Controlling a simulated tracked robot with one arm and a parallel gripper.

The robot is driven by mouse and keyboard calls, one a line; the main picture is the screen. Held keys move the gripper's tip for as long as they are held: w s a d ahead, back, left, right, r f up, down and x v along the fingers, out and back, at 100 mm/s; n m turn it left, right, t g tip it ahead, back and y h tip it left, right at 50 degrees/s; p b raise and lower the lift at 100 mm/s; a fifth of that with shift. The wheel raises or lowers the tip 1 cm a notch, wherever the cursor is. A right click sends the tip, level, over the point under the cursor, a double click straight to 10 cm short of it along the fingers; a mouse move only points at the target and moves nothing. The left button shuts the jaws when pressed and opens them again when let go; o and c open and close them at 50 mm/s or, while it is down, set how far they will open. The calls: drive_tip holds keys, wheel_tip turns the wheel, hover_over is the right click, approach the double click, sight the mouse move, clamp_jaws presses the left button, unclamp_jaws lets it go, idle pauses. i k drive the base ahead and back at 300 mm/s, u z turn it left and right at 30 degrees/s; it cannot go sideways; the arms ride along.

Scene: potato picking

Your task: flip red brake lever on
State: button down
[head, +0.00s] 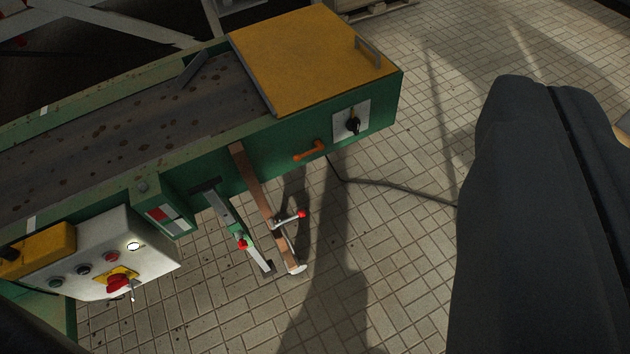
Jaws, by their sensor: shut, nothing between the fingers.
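Two small red-knobbed levers show below the green conveyor (215,150). One is a thin metal lever with a red ball end (301,215), pointing right from the brown leg. The other red knob (242,244) sits on the grey-green leg just left of it. I cannot tell which one is the brake lever, or its on or off position. An orange handle (310,150) is on the conveyor's side panel. My gripper's fingers are not in view. A large dark grey part of my own body fills the right side, apart from the levers in the picture.
A white control box (150,250) with several buttons and a red emergency stop (118,283) is at lower left. A black rotary switch (352,124) is on the end panel under a yellow cover (310,55). A cable (390,184) crosses the otherwise clear tiled floor.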

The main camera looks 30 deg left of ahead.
sight(301, 214)
drive_tip(key=u, duration=0.15)
drive_tip(key=i, duration=0.9)
drive_tip(key=u, duration=0.3)
